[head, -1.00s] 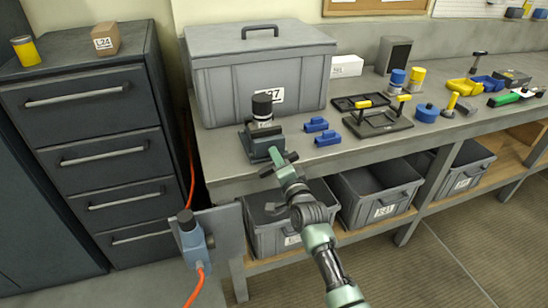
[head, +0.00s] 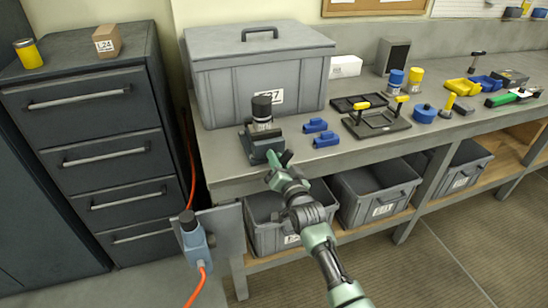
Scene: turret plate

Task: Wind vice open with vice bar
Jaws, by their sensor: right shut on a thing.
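The dark grey vice (head: 258,147) sits at the front left of the bench. A cylinder with a black top and a grey lower part (head: 262,108) stands upright in it. My right gripper (head: 279,160) is at the front of the vice, just over the bench edge, with its arm coming up from the lower right. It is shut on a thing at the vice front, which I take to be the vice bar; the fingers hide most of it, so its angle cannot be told. My left gripper is out of view.
A large grey lidded crate (head: 215,75) stands close behind the vice. Two blue parts (head: 322,133) lie to its right, then a black tray with yellow handles (head: 376,122). A blue-grey device (head: 192,238) with an orange hose hangs at the bench's left end. Grey bins (head: 372,188) sit below.

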